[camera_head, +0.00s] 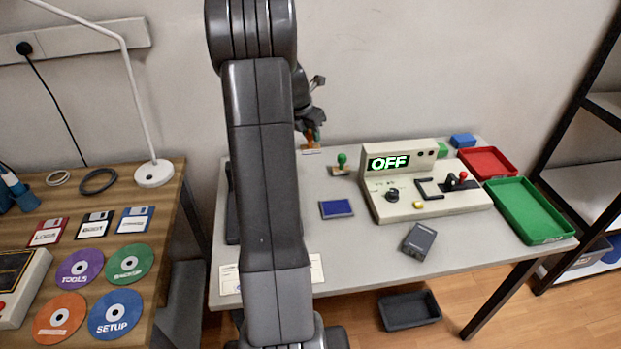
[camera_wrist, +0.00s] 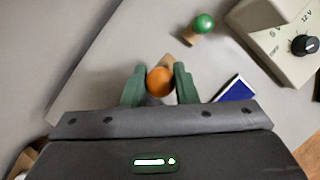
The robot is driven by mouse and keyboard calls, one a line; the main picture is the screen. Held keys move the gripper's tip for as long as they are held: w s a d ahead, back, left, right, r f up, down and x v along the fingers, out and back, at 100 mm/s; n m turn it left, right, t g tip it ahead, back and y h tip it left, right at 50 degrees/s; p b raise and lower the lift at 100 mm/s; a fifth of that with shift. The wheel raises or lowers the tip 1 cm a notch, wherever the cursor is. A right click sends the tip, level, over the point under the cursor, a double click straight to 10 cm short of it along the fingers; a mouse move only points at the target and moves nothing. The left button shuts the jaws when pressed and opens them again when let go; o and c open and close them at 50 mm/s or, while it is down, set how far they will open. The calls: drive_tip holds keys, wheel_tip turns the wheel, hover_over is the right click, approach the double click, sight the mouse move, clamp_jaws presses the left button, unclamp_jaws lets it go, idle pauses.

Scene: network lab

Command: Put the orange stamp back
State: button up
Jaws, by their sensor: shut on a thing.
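The orange stamp (camera_wrist: 160,81) is between the two green fingers of my gripper (camera_wrist: 159,84) in the wrist view. The gripper is shut on its round orange knob. In the head view the orange stamp (camera_head: 310,142) shows below my gripper (camera_head: 310,128) at the back of the grey table, partly hidden by my arm. I cannot tell whether its base touches the table. A green stamp (camera_head: 341,163) stands to the right of it; its round knob (camera_wrist: 204,23) also shows in the wrist view. A blue ink pad (camera_head: 336,209) lies in front of the green stamp.
A beige console (camera_head: 410,207) reading OFF stands right of the stamps. A dark box-shaped device (camera_head: 418,241) lies in front of it. Red (camera_head: 488,150) and green (camera_head: 538,233) trays are at the right. My arm hides part of the table's left side.

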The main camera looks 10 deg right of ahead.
sight(308, 154)
wheel_tip(308, 154, down, 10)
drive_tip(key=shift+r+b, duration=0.25)
drive_tip(key=shift+b, duration=0.1)
drive_tip(key=shift+f, duration=0.1)
drive_tip(key=o, duration=0.8)
drive_tip(key=v, duration=1.2)
drive_tip(key=shift+p, duration=0.4)
drive_tip(key=shift+w, duration=0.1)
